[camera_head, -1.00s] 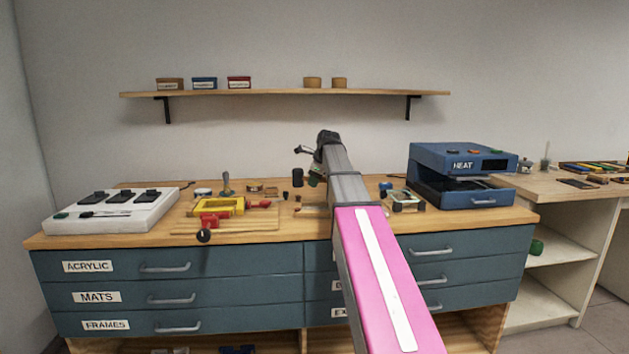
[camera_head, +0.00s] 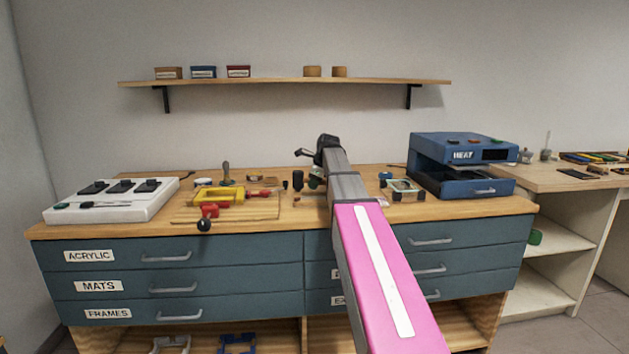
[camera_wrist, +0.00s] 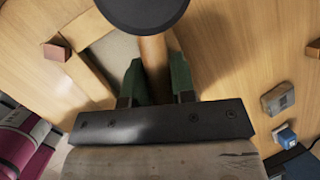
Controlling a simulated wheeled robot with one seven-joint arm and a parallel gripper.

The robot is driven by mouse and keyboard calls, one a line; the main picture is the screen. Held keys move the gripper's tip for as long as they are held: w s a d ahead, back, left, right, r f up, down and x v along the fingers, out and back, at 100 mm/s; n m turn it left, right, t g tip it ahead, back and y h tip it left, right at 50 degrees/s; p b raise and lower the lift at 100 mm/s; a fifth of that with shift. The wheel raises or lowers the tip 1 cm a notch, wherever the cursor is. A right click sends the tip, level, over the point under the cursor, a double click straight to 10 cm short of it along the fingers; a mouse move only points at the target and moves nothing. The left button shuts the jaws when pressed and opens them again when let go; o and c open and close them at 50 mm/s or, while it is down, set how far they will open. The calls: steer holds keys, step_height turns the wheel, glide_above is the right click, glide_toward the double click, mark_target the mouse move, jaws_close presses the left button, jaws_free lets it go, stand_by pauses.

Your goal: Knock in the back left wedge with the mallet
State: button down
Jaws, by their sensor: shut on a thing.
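My gripper (camera_wrist: 157,82) has green fingers shut around the wooden handle of the mallet (camera_wrist: 153,62). The mallet's black round head (camera_wrist: 142,12) fills the top of the wrist view. In the head view the dark head (camera_head: 298,180) stands just left of my green fingers (camera_head: 315,179), over the bench. A pale wooden frame (camera_wrist: 88,75) with a light inside lies below and left of the handle in the wrist view. A small reddish-brown block, perhaps a wedge (camera_wrist: 57,52), sits at its outer left side. The mallet and gripper cover part of the frame, so other wedges cannot be told.
A yellow and red clamp-like tool (camera_head: 218,194) lies on a board at left, near a white control box (camera_head: 112,198). A blue heat press (camera_head: 462,165) stands at right. A greenish tray-like fixture (camera_head: 405,187) sits right of my arm. A shelf (camera_head: 285,82) hangs above.

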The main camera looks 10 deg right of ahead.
steer(key=shift+r, duration=3.1)
